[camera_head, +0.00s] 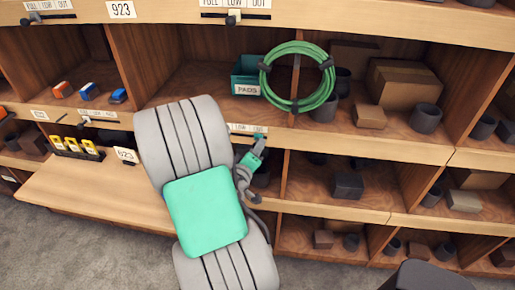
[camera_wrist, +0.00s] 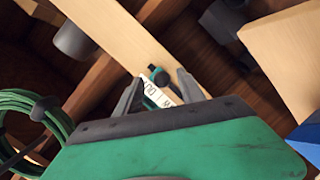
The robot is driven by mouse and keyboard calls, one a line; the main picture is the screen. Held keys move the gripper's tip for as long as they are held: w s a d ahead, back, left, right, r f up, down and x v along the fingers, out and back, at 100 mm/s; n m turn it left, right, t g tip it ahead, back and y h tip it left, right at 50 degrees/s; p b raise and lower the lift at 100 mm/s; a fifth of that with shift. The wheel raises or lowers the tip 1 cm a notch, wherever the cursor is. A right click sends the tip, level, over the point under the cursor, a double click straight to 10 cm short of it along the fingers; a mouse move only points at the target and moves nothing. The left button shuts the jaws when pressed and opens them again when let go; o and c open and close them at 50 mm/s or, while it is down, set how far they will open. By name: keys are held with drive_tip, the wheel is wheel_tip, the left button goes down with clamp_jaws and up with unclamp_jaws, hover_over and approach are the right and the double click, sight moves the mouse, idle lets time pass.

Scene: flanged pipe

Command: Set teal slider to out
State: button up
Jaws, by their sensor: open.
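The teal slider (camera_wrist: 153,72) shows in the wrist view on a pale shelf edge, at the end of a white printed label (camera_wrist: 156,92). A small dark part sits beside the teal. My gripper (camera_wrist: 158,90) is open, with its two dark fingers on either side of the label and slider and nothing clearly held. Whether the fingers touch the slider I cannot tell. In the head view my gripper (camera_head: 258,150) is at the shelf edge just below the label strip (camera_head: 247,128). My arm hides part of that strip; the slider cannot be made out clearly there.
A coil of green hose (camera_head: 299,77) hangs above the gripper, beside a teal bin (camera_head: 246,76) marked PADS. Cardboard boxes (camera_head: 402,84) and dark cups stand in the bays to the right. A wooden ledge (camera_head: 90,191) juts out at the left.

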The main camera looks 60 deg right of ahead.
drive_tip(key=v, duration=0.5)
drive_tip(key=shift+b, duration=0.35)
